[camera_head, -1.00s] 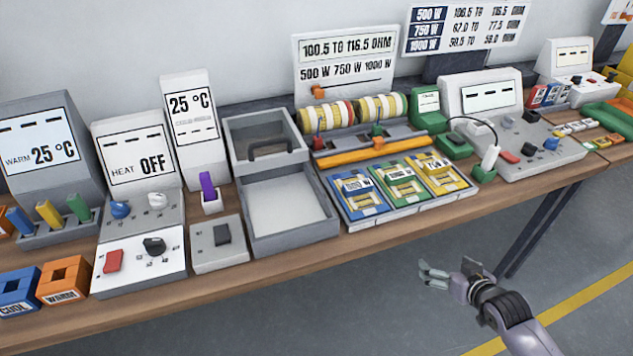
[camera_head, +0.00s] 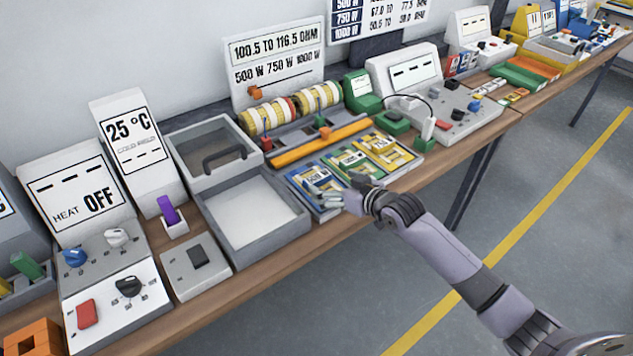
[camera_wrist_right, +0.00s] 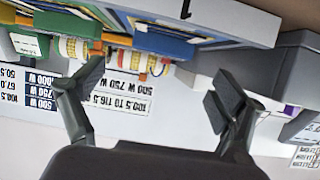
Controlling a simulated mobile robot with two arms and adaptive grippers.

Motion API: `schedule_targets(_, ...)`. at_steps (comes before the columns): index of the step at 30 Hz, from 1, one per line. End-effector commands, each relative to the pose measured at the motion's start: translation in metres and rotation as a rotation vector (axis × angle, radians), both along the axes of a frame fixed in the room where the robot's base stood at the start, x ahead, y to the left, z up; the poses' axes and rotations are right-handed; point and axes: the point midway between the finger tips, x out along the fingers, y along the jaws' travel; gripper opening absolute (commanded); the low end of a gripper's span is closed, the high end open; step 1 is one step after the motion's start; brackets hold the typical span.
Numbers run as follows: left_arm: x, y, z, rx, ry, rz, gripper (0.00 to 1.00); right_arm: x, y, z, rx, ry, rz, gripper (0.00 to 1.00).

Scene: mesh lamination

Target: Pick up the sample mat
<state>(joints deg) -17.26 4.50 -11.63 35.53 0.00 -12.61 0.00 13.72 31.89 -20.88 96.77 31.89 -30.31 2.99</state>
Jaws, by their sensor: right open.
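Three mats lie side by side in trays near the table's front edge: one on a blue tray (camera_head: 310,181), one on a green tray (camera_head: 349,160) and one on a yellow tray (camera_head: 388,148). Each carries a yellow mesh piece with a label; I cannot tell which is the sample mat. My right gripper (camera_head: 345,190) is at the front edge of the blue and green trays and partly covers them. It is open and nothing shows between its fingers in the right wrist view (camera_wrist_right: 157,82). There, tray undersides show at the top. My left gripper is out of view.
A grey open bin (camera_head: 262,240) stands left of the trays. An orange bar (camera_head: 320,143) and yellow-white rolls (camera_head: 268,116) lie behind them. A green stand with a white probe (camera_head: 427,128) is to the right. The floor in front is clear.

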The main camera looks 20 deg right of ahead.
Motion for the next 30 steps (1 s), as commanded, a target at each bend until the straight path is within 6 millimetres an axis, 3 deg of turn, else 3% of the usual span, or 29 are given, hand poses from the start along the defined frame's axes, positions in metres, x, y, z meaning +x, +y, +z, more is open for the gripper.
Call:
schedule_targets(5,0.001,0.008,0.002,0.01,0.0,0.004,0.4,0.01,0.004,-0.004,0.001,0.0,0.0,0.9)
schedule_targets(18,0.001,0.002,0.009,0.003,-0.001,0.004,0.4,0.051,0.021,-0.023,0.0,0.0,0.0,0.9)
schedule_targets(26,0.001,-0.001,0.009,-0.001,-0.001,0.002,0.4,0.053,0.022,-0.025,0.0,0.0,0.0,0.9)
schedule_targets(30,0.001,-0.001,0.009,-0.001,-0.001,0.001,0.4,0.053,0.022,-0.025,0.0,0.0,0.0,0.81)
